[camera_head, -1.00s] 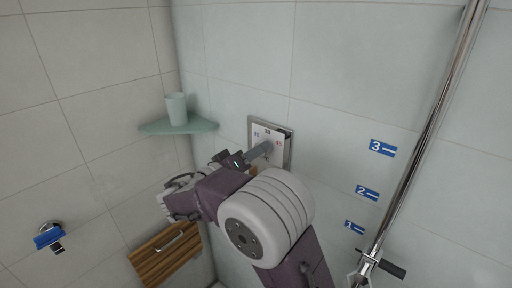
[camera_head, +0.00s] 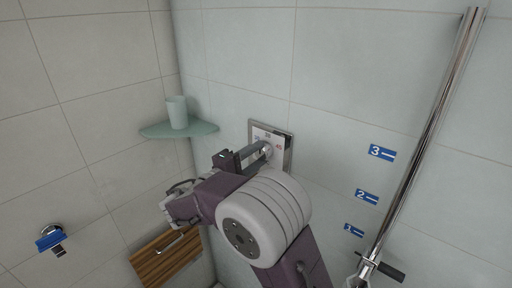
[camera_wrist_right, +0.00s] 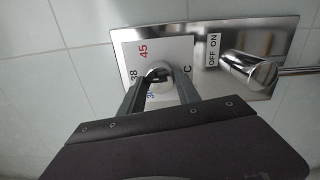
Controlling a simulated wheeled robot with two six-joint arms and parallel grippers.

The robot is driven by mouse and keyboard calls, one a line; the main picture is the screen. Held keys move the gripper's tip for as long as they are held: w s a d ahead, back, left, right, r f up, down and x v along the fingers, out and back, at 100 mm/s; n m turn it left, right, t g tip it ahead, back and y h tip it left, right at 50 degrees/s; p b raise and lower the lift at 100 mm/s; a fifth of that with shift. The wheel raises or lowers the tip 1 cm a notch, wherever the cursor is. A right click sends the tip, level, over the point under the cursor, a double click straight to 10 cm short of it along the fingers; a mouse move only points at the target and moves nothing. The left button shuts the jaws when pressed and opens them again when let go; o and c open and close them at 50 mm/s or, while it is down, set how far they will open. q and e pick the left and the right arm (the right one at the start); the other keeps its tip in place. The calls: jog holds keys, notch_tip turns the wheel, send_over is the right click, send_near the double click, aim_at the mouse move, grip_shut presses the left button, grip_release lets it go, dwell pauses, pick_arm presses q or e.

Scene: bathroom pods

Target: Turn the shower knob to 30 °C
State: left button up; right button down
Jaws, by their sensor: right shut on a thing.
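The shower panel is a chrome plate with a white dial (camera_wrist_right: 126,66) on the tiled wall. In the right wrist view the dial shows 45 and 38, a partly hidden number starting with 3, and a C. The round chrome knob (camera_wrist_right: 159,74) sits on the dial. My right gripper (camera_wrist_right: 160,90) has one finger on each side of the knob and is shut on it. In the head view the right gripper (camera_head: 262,151) reaches the panel (camera_head: 288,148) and covers part of the dial. Which number the knob points at cannot be told. My left gripper is not in view.
A chrome lever (camera_wrist_right: 250,70) beside an OFF ON label (camera_wrist_right: 212,50) sticks out from the same plate. A corner shelf (camera_head: 200,128) holds a cup (camera_head: 177,111). A chrome rail (camera_head: 430,130) stands right, past blue number signs (camera_head: 382,152). A wooden seat (camera_head: 165,258) is lower left.

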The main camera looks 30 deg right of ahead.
jog(key=n, duration=0.1)
jog(key=n+p, duration=0.1)
jog(key=shift+r+n+p, duration=0.3)
jog(key=shift+r+n, duration=0.1)
jog(key=n+p, duration=0.3)
jog(key=shift+r+n, duration=0.1)
jog(key=shift+n, duration=0.2)
jog(key=n+p, duration=0.3)
jog(key=n, duration=0.1)
jog(key=shift+n+p, duration=1)
jog(key=shift+p, duration=0.05)
jog(key=shift+f, duration=0.2)
jog(key=c, duration=0.9)
grip_release()
jog(key=shift+o, duration=0.2)
jog(key=shift+s+f, duration=0.1)
